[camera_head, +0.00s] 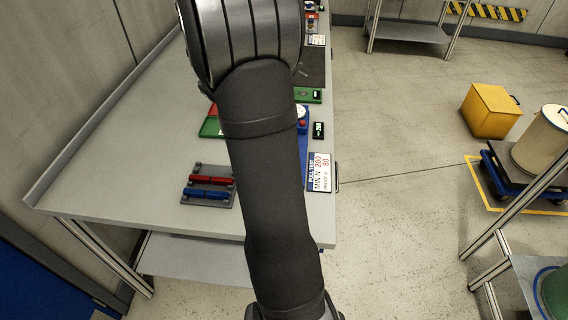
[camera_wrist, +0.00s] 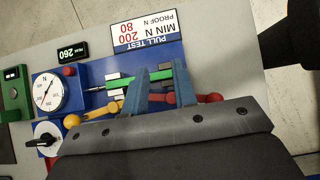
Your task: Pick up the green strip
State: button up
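The green strip (camera_wrist: 158,76) lies across the blue pull tester (camera_wrist: 90,78) in the wrist view, among grey clamp blocks (camera_wrist: 114,82). My gripper (camera_wrist: 160,80) has two blue fingers standing apart, with part of the strip showing between them. The fingers cover parts of the strip, and I cannot tell whether they touch it. In the head view my arm hides the gripper, the strip and most of the tester.
A rack (camera_head: 190,199) with red and blue pieces sits nearer on the table (camera_head: 135,150). The table's left part is clear.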

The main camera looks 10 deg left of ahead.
notch_tip(320, 180, up, 9)
jog(key=w+d+m+y, duration=0.25)
jog(key=m+y, duration=0.55)
jog(key=m, duration=1)
jog(key=f, duration=1.7)
jog(key=shift+w+a+f, duration=0.25)
jog(key=shift+a+f, duration=0.05)
jog(key=shift+a, duration=0.05)
grip_shut()
